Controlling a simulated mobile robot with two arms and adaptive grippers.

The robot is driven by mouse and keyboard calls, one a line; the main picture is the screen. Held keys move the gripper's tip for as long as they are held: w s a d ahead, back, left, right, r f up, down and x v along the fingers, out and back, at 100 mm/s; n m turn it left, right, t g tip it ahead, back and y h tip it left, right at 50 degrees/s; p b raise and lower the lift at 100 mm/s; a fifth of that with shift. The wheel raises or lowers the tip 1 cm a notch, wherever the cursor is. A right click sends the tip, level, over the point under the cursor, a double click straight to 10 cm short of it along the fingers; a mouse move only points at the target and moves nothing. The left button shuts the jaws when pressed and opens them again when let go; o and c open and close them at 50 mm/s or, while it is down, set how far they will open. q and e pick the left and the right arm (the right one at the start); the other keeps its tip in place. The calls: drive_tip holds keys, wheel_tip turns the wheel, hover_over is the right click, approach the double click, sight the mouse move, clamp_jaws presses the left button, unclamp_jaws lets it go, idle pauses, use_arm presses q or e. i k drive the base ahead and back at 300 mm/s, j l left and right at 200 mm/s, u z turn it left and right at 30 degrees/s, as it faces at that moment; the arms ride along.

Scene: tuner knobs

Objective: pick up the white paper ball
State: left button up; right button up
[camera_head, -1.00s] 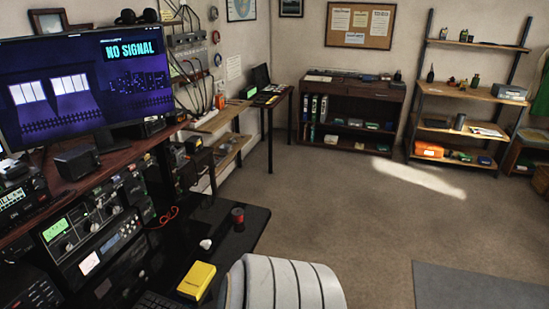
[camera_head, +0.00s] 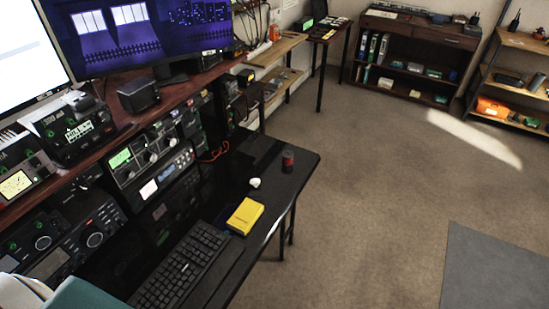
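The white paper ball (camera_head: 255,183) is a small crumpled white lump on the black desk (camera_head: 262,150). It lies between the yellow box or book (camera_head: 245,216) and a dark can with a red band (camera_head: 288,161), apart from both. Nothing covers it in the head view. Neither of my grippers is in view.
A black keyboard (camera_head: 182,268) lies at the desk's near end. Stacked radio equipment (camera_head: 160,170) and a monitor (camera_head: 150,38) stand along the left. The floor (camera_head: 370,190) right of the desk is clear, with a grey mat (camera_head: 495,270) farther right.

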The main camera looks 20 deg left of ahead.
sight(255, 182)
drive_tip(key=u, duration=0.8)
